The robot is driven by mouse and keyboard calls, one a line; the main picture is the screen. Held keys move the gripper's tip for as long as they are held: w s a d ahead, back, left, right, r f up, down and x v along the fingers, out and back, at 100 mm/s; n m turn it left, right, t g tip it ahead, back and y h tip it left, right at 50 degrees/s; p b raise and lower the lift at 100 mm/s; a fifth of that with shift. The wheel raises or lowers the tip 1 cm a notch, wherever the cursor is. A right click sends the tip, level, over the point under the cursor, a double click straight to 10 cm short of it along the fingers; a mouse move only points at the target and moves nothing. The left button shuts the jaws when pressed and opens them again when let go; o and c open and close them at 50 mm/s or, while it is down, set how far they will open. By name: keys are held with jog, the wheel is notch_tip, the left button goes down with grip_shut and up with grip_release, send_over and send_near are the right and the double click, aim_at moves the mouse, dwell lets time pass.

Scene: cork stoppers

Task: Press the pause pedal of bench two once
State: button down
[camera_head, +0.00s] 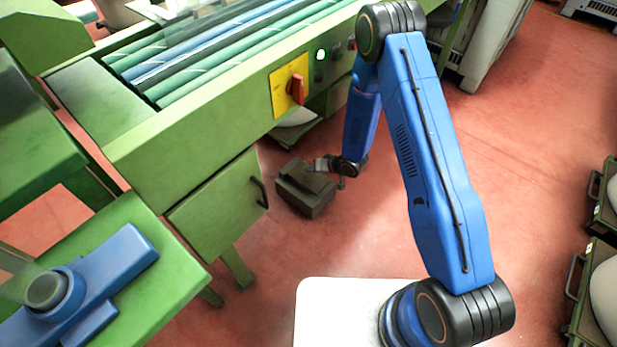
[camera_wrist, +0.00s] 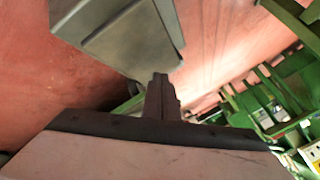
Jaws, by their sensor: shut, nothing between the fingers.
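A dark grey foot pedal (camera_head: 303,193) sits on the red floor under the front edge of the green bench (camera_head: 190,135). No bench number can be read. My gripper (camera_head: 314,167) is low, over the pedal's far right part, with its fingers shut and empty. In the wrist view the shut dark fingers (camera_wrist: 161,95) stand in the middle. A grey tilted block, seemingly the pedal (camera_wrist: 120,35), shows beyond them at the upper left. I cannot tell whether the fingers touch it.
The bench carries a yellow plate with a red switch (camera_head: 297,88) and a lit green lamp (camera_head: 320,54). A green cabinet door (camera_head: 220,205) is left of the pedal. A blue device (camera_head: 110,270) lies on a green table at lower left.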

aim_at(311, 178)
jog(key=shift+r, duration=1.7)
jog(key=shift+d, duration=0.1)
